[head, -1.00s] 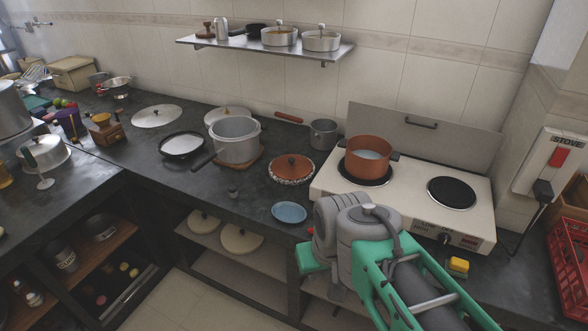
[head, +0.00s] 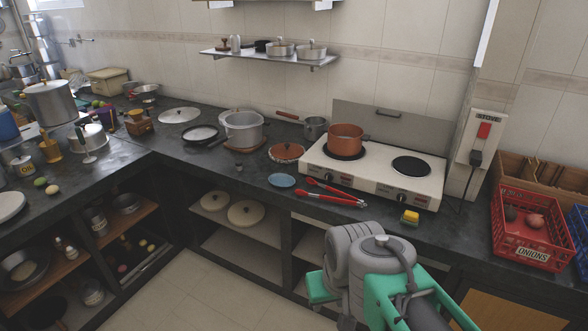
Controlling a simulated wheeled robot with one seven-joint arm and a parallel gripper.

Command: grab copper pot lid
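The copper pot lid (head: 286,152) lies on the dark counter, left of the stove. It is round and orange-brown with a small knob, and it seems to rest on a patterned round mat or trivet. The copper pot (head: 345,139) stands on the stove's left burner with something pale inside. My arm, grey and green, shows at the lower right, in front of the counter and apart from the lid. My gripper's fingers are not visible, so its opening is hidden.
The white stove (head: 374,175) is right of the lid. A large grey pot (head: 243,131) stands to its left. A blue plate (head: 281,180), red tongs (head: 331,193) and a yellow sponge (head: 410,217) lie near the front edge. A red crate (head: 527,229) is far right.

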